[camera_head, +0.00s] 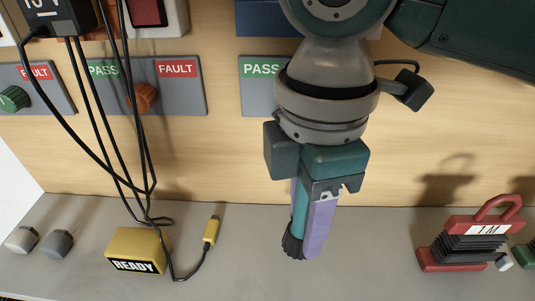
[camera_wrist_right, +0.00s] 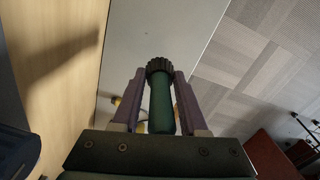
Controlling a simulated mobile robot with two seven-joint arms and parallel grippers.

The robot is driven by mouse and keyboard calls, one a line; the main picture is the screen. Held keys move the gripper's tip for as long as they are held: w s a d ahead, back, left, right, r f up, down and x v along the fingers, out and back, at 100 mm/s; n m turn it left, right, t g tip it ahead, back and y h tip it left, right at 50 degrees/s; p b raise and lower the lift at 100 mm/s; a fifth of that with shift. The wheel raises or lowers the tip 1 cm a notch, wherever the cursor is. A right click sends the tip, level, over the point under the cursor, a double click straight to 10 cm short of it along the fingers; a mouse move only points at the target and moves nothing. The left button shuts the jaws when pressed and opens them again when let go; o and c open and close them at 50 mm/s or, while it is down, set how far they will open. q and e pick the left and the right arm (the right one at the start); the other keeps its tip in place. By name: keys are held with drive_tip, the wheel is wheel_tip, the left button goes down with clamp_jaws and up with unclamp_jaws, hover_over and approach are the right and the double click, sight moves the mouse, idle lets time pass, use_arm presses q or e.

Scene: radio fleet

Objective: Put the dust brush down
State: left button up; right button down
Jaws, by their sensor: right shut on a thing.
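My right gripper (camera_head: 312,240) points down over the grey bench top, its purple fingers shut on the dust brush. The brush has a teal handle (camera_head: 299,212) and dark bristles that point down towards the bench. In the right wrist view, the brush (camera_wrist_right: 161,107) sits between the two fingers of the right gripper (camera_wrist_right: 158,98), with its dark end beyond the fingertips. I cannot tell whether the bristles touch the bench. My left gripper is not in view.
The grey bench top (camera_head: 372,240) is bare to the right of the brush. A red and black bellows-like thing marked 1M (camera_head: 470,245) stands at right. A yellow READY block (camera_head: 138,250), a yellow cable plug (camera_head: 211,230) and two grey knobs (camera_head: 57,243) lie left. A wooden panel rises behind.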

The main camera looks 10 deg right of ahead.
sight(301, 245)
wheel_tip(301, 245, down, 5)
drive_tip(key=shift+f+b, duration=0.2)
drive_tip(key=shift+b, duration=0.5)
drive_tip(key=shift+r, duration=0.1)
drive_tip(key=shift+c, duration=2.2)
unclamp_jaws()
